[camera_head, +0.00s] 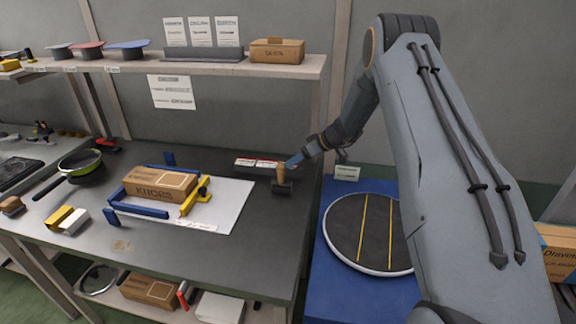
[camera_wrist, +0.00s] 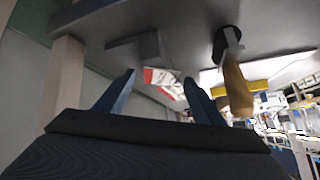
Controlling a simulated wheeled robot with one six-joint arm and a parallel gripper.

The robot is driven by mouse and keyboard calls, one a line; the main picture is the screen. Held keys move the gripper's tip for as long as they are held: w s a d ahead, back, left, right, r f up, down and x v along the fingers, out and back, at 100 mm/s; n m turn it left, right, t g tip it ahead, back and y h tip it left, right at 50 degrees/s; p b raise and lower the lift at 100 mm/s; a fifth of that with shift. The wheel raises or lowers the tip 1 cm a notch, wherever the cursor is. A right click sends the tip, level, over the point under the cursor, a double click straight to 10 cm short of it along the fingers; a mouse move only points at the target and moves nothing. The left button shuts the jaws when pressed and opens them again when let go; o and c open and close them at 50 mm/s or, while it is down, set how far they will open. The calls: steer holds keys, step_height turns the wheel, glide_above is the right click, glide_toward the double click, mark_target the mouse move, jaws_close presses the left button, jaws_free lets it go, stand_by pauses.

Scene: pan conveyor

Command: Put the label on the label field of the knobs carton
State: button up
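The knobs carton (camera_head: 160,184) is a closed brown box. It lies on a white sheet between blue corner stops, with a yellow clamp (camera_head: 195,196) at its right side. Two red-and-white labels, one at the left (camera_head: 244,162) and one at the right (camera_head: 267,164), lie at the back of the table. My gripper (camera_head: 293,160) is just right of them, above the table. In the wrist view my gripper (camera_wrist: 159,76) has its two blue fingers apart, with a red-and-white label (camera_wrist: 163,82) beyond the gap. Nothing shows held.
A wooden-handled tool (camera_head: 281,175) stands upright close to my gripper; its handle shows beside the right finger in the wrist view (camera_wrist: 237,90). A blue stand with a round turntable (camera_head: 368,232) is at the right. A pan (camera_head: 82,162) lies at the left.

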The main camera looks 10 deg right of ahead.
steer(key=c, duration=1.2)
steer(key=shift+r, duration=0.1)
